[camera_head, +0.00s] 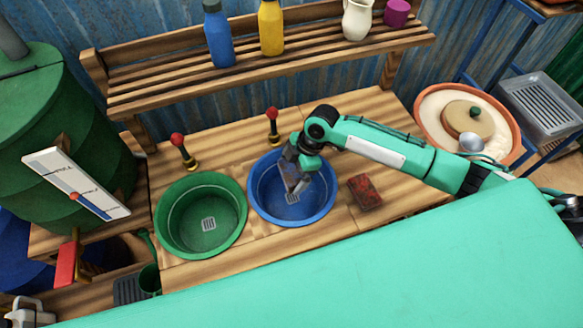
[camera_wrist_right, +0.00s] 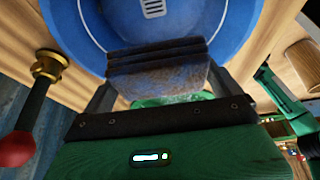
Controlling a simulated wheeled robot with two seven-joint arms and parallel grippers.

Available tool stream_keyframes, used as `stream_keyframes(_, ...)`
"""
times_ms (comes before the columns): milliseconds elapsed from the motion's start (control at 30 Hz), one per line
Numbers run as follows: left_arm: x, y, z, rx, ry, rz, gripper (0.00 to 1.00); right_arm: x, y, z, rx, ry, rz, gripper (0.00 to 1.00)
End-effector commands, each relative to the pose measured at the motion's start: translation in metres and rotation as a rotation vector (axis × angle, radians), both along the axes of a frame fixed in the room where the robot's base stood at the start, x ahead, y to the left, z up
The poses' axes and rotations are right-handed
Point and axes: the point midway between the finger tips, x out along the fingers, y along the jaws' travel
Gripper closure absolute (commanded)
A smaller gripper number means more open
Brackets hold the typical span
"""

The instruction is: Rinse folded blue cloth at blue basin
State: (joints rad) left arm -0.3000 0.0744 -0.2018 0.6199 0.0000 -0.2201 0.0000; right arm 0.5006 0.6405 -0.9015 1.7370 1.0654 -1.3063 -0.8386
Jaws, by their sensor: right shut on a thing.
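The blue basin (camera_head: 322,200) is set in the wooden counter, right of a green basin. My right gripper (camera_head: 296,188) reaches down over the blue basin. It is shut on the folded blue cloth (camera_wrist_right: 158,70), a dark blue-grey, layered pad with brownish stains. The cloth is held over the basin, whose wall (camera_wrist_right: 78,22) and drain show beyond it in the right wrist view. In the head view the cloth is mostly hidden by the gripper. I cannot tell whether it touches the basin floor. My left gripper is not in view.
The green basin (camera_head: 178,225) stands at left. Two red-knobbed taps (camera_head: 272,115) rise behind the basins. A dark red block-like item (camera_head: 365,192) lies right of the blue basin. A slatted shelf (camera_head: 180,90) holds bottles and a jug. A sand-filled terracotta bowl (camera_head: 420,105) stands at right.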

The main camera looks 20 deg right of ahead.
Motion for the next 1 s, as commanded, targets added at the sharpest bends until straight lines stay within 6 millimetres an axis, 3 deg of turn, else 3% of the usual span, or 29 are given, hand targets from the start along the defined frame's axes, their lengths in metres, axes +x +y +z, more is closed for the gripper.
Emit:
stream_keyframes(100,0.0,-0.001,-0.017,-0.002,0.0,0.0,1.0,0.0,0.0,-0.018,0.001,0.0,0.0,0.28)
stream_keyframes(1000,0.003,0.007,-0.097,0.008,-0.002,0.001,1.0,0.0,0.0,-0.105,0.0,0.0,0.0,0.28)
